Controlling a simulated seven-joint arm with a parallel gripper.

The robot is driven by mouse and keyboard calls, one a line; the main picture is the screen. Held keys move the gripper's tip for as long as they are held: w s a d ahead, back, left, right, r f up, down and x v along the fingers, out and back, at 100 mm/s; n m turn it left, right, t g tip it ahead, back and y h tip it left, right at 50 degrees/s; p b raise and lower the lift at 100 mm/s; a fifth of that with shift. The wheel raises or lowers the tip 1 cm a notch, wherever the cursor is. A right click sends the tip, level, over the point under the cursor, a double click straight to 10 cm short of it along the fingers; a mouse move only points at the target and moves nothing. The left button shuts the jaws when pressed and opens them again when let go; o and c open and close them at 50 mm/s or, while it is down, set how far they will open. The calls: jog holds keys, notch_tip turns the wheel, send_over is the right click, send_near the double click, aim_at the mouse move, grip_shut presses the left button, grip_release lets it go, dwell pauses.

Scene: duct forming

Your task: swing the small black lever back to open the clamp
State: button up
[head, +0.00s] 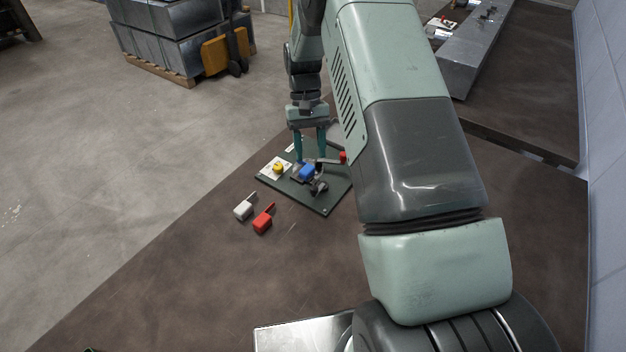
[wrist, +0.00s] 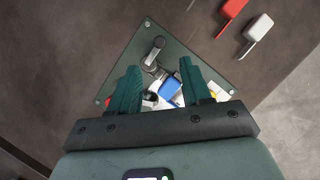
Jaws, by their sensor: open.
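I cannot clearly tell which dark part is the small black lever. My gripper (head: 310,159) is open and empty, pointing down over the far part of the board. Its fingers hide part of the fixture.
A yellow knob (head: 278,167) sits on a white plate on the board's left. A red-tipped part (head: 343,157) is at its right, near my arm. A white block (head: 243,210) and a red block (head: 263,223), both with handles, lie in front.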

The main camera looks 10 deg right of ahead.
aim_at(314, 187)
jog(key=x, duration=0.9)
jog(key=shift+c, duration=0.3)
grip_shut()
